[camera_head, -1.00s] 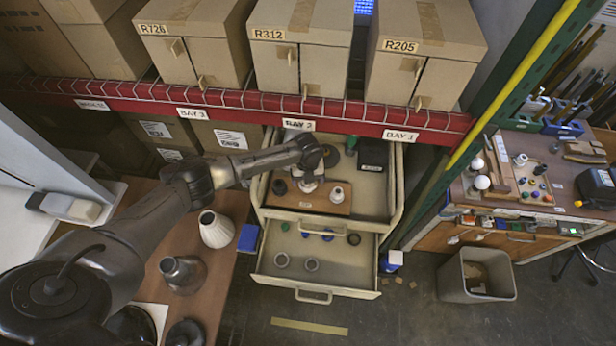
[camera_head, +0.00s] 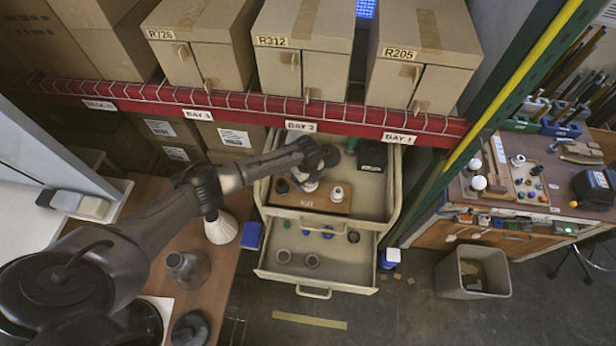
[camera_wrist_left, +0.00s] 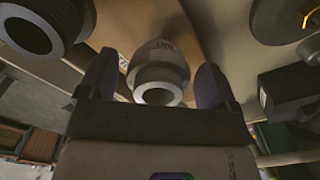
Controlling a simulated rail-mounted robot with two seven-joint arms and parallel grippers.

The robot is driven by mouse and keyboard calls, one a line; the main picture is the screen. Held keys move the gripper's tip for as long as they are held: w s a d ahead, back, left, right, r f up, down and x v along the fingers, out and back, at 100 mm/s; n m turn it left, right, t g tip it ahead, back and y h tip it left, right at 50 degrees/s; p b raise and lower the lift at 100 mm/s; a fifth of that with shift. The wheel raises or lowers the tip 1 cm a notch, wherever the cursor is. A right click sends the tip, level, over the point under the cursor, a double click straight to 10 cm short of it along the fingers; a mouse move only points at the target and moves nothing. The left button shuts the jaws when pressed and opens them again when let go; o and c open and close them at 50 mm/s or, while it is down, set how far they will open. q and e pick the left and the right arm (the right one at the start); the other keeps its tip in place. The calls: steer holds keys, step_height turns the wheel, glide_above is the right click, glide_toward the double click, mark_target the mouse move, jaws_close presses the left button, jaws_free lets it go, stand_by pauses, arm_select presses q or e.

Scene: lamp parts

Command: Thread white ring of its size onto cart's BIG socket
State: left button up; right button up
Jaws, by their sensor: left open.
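The cart (camera_head: 391,205) stands below the red shelf beam. On its top a brown board (camera_head: 318,207) carries a dark socket (camera_head: 281,187) at left, a pale one (camera_head: 309,184) partly hidden below my left gripper, and a white one (camera_head: 337,193) at right. In the left wrist view my left gripper (camera_wrist_left: 157,62) is open. Its two dark fingers stand either side of a pale, hollow, threaded piece (camera_wrist_left: 160,72) with small unreadable lettering. Whether the fingers touch it, I cannot tell. My right gripper is not in view.
A black box (camera_head: 373,155) stands at the cart's back right. The green post (camera_head: 440,160) is right of the cart.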

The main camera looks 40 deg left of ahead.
arm_select(q)
steer(key=n+p, duration=0.2)
steer(key=n, duration=0.2)
steer(key=shift+s+r, duration=0.1)
steer(key=shift+s, duration=0.05)
steer(key=shift+n+p, duration=0.35)
steer(key=shift+n, duration=0.65)
steer(key=c, duration=1.3)
steer(key=shift+f+m+b, duration=0.2)
steer(key=shift+m+b, duration=0.45)
steer(key=shift+m, duration=0.55)
steer(key=m+b, duration=0.2)
steer(key=m, duration=0.2)
steer(key=shift+w, duration=0.2)
steer(key=shift+m, duration=0.3)
